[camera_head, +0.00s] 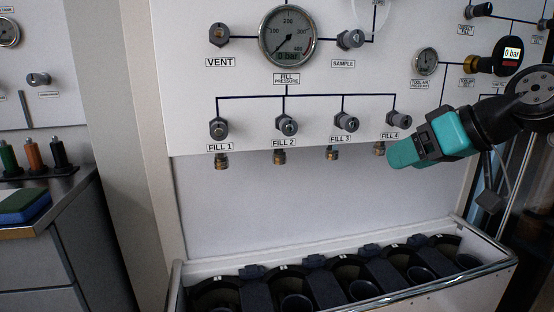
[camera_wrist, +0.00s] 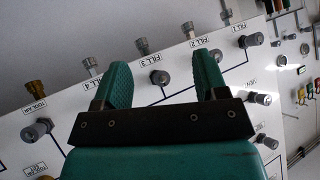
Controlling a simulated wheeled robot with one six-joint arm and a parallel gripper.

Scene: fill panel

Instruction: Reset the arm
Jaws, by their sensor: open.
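My gripper (camera_head: 400,153) is teal and black and reaches in from the right in the head view, in front of the white fill panel (camera_head: 240,178) just below the FILL 4 knob (camera_head: 399,120). In the wrist view my gripper (camera_wrist: 163,68) shows two teal fingers spread apart with nothing between them. The panel appears upside down there, with the FILL 3 knob (camera_wrist: 160,77) behind the gap between the fingers. The gripper seems apart from the knobs. It partly hides the FILL 4 fitting in the head view.
The FILL 1 knob (camera_head: 218,128) and FILL 2 knob (camera_head: 287,125) stick out left of the gripper. Below is a metal-rimmed rack (camera_head: 405,293) with several dark round holders. A round gauge (camera_head: 287,36) sits above. Space before the lower panel is clear.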

